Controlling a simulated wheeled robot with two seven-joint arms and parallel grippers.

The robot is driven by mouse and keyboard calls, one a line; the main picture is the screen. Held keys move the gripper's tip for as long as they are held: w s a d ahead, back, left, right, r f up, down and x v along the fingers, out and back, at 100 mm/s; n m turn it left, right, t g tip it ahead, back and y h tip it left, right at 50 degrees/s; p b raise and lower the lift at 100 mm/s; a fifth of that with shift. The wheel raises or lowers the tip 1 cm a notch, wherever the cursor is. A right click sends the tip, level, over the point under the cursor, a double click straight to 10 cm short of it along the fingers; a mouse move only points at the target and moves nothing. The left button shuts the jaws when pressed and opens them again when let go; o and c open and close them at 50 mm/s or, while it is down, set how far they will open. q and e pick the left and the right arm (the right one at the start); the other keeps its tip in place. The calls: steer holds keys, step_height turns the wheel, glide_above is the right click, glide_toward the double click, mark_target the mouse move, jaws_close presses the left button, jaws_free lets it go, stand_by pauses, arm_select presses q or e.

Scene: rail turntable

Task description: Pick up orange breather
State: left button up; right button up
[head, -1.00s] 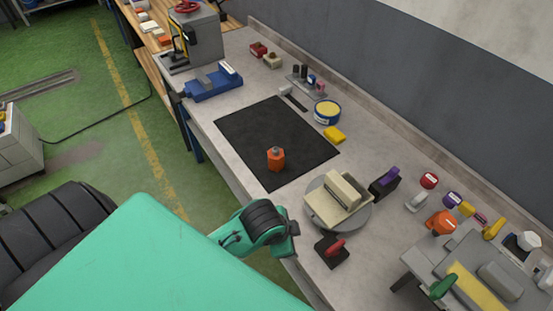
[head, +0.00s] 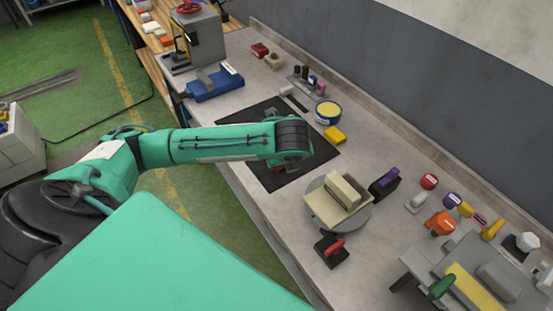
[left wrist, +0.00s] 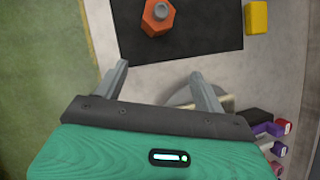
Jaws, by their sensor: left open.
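The orange breather (left wrist: 157,17) is a hexagonal orange piece with a grey top, standing on the black mat (left wrist: 203,35). In the head view only a sliver of orange (head: 279,170) shows below my left wrist, which covers the rest. My left gripper (left wrist: 160,72) is open with nothing between its fingers. In the left wrist view the breather lies beyond the fingertips, apart from them. In the head view my left arm reaches over the mat (head: 262,117) and its fingers are hidden. My right gripper is not in view.
A yellow block (head: 335,134) and a round yellow-topped tin (head: 328,112) stand by the mat's right edge. A round turntable (head: 363,217) bearing a beige block is in front of it, with a purple-handled item (head: 385,182) beside it. A blue vise-like tool (head: 215,84) is farther back.

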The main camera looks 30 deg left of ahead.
arm_select(q)
steer(key=shift+m+y, duration=0.5)
steer(key=shift+m, duration=0.1)
steer(key=w+a+f, duration=0.1)
steer(key=a, duration=0.1)
steer(key=w+a+f+p, duration=0.1)
steer(key=a+f, duration=0.1)
steer(key=w+a+f, duration=0.2)
steer(key=shift+a+f+p, duration=0.1)
steer(key=shift+f+p, duration=0.15)
steer(key=shift+p, duration=0.05)
steer(key=shift+w+a+f+p, duration=0.15)
steer(key=shift+w+f+p, duration=0.2)
steer(key=shift+f+p, duration=0.1)
steer(key=p+x, duration=0.1)
steer(key=x, duration=0.2)
steer(key=shift+w, duration=0.2)
steer(key=shift+w+a+f, duration=0.1)
steer(key=shift+w+f, duration=0.05)
steer(key=shift+f, duration=0.35)
steer(key=c, duration=1.1)
steer(key=shift+r, duration=0.1)
steer(key=shift+c, duration=0.2)
